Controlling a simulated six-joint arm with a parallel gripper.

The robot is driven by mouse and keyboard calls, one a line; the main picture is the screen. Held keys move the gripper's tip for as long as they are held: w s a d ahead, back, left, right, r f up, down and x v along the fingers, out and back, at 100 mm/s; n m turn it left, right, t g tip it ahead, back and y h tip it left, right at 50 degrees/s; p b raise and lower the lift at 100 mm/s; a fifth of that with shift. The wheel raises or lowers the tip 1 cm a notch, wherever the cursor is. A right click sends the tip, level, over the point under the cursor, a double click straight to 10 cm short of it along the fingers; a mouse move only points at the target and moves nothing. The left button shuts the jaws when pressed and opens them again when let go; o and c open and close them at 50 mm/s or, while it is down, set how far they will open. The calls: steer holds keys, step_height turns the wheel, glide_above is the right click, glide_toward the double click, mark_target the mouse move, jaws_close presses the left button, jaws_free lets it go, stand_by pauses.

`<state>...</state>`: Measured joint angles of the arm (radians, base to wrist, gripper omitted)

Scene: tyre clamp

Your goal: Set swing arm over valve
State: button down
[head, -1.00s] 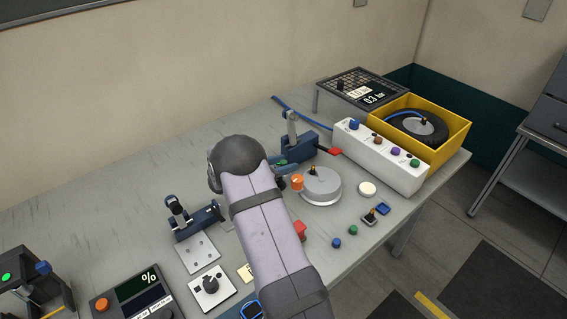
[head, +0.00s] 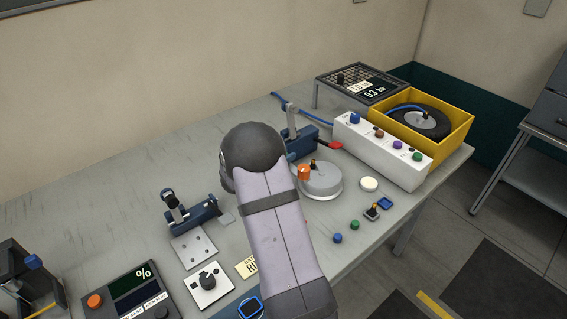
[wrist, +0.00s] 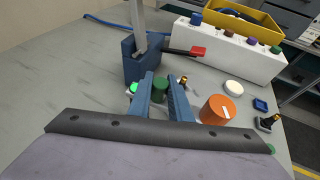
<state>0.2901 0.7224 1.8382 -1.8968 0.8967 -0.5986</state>
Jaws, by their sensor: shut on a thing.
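My gripper (wrist: 166,92) has blue fingers and is shut on a dark green knob (wrist: 160,86) between them. In the head view my arm hides the gripper. A brass valve (wrist: 183,82) stands just right of the fingers. It also shows in the head view (head: 314,163) on a round grey drum (head: 323,182). An orange cylinder (wrist: 218,109) stands to the right of the fingers. In the head view the orange cylinder (head: 304,173) is close to the valve, at the drum's left side. Its link to the swing arm is hidden. I cannot tell whether it touches the valve.
A blue clamp (wrist: 130,64) with an upright grey lever (wrist: 139,25) and a red-tipped bar (wrist: 198,51) stands behind the fingers. A white knob box (head: 360,150) and yellow tyre crate (head: 463,133) lie beyond. A white disc (head: 369,184) is right of the drum.

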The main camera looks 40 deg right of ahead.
steer(key=shift+w+d+f+n+t+y+b, duration=0.1)
steer(key=shift+d+n+t+y+b, duration=0.35)
steer(key=shift+b, duration=1.05)
steer(key=shift+w+a+r+n+t+y+b, duration=0.15)
steer(key=shift+n+t+b, duration=0.6)
steer(key=shift+b, duration=0.75)
steer(key=shift+s+d+f+n+t+y+b, duration=0.15)
steer(key=shift+d+n+t+y+b, duration=0.3)
steer(key=shift+b, duration=1.05)
steer(key=shift+w+d+n+t+y+b, duration=0.25)
steer(key=shift+n+t+y+b, duration=0.85)
steer(key=shift+b, duration=2.8)
steer(key=shift+w+d+n+t+y+b, duration=0.45)
steer(key=shift+n+y+b, duration=1.05)
steer(key=shift+b, duration=2.35)
steer(key=shift+w+n+t+y+b, duration=0.1)
steer(key=shift+n+t+y+b, duration=1.2)
steer(key=shift+b, duration=2.6)
steer(key=shift+n, duration=0.35)
steer(key=c, duration=1.6)
jaws_free()
